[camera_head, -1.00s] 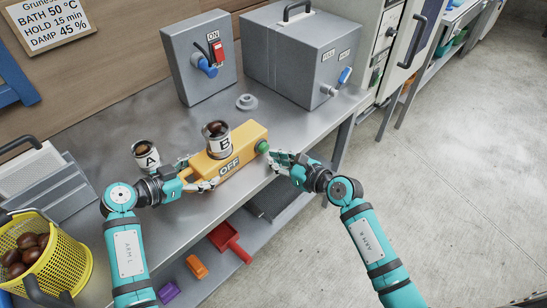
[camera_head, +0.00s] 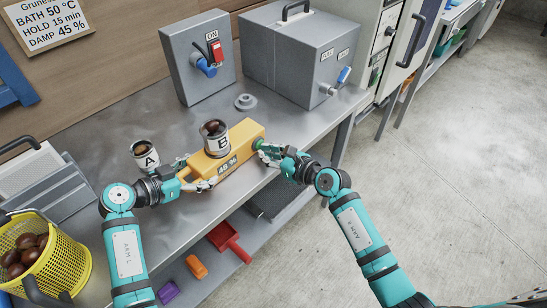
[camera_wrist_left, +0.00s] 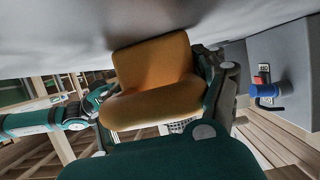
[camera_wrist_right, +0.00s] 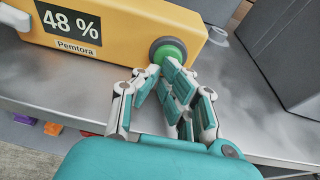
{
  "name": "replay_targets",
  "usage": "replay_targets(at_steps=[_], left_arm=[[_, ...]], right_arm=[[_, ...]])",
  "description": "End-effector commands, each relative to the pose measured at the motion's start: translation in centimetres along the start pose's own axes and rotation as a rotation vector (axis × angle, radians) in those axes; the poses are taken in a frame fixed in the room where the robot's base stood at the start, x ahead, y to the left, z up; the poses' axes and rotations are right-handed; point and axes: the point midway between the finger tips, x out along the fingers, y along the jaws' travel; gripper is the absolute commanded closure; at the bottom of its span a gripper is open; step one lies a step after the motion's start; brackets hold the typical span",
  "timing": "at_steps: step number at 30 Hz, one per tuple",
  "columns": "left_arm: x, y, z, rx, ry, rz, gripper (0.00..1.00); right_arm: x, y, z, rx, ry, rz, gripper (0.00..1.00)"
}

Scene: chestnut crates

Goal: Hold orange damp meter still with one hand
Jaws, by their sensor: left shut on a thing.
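The orange damp meter (camera_head: 245,148) lies on the steel bench, its display reading 48 %; the display also shows large in the right wrist view (camera_wrist_right: 70,24). My left gripper (camera_head: 196,174) is shut on the meter's left end, which fills the middle of the left wrist view (camera_wrist_left: 155,80). A green button (camera_wrist_right: 168,51) is on the meter's right end. My right gripper (camera_wrist_right: 163,72) has its fingers together, tips at the button and seeming to touch it. A can marked B (camera_head: 216,141) with chestnuts stands on the meter.
A can marked A (camera_head: 146,157) stands behind my left wrist. A yellow basket (camera_head: 62,262) of chestnuts is at lower left. A grey switch box (camera_head: 187,75) and a larger grey box (camera_head: 290,60) stand at the back. Red, orange and purple things lie below the bench.

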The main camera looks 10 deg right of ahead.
Motion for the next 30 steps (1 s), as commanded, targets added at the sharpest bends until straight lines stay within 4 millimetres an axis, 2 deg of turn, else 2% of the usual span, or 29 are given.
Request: replay_targets(at_steps=[1,4,8,10,15,21,25,30], left_arm=[[0.3,0.6,0.3,0.0,-0.005,0.018,0.8],[0.3,0.7,0.3,-0.001,-0.005,0.019,0.8],[0.3,0.6,0.3,-0.002,-0.005,0.018,0.8],[0.3,0.6,0.3,-0.003,-0.005,0.018,0.8],[0.3,0.5,0.3,-0.004,-0.006,0.016,0.8],[0.3,0.5,0.4,-0.005,-0.006,0.014,0.8],[0.2,0.5,0.4,-0.005,-0.006,0.013,0.8],[0.2,0.4,0.4,-0.005,-0.006,0.012,0.8]], right_arm=[[0.1,0.3,0.1,0.0,-0.003,0.005,1.0],[-0.5,0.2,-0.1,-0.001,-0.002,0.005,1.0],[-2.4,0.2,-0.8,-0.002,0.001,0.003,1.0],[-3.9,0.1,-1.4,-0.003,0.004,0.002,1.0],[-8.0,0.1,-1.4,-0.003,0.002,0.0,1.0],[-11.8,0.0,-1.3,-0.002,0.002,0.0,1.0],[-13.2,0.0,-1.3,-0.001,0.001,0.0,1.0],[-13.9,0.0,-1.3,0.0,0.0,0.0,1.0]])
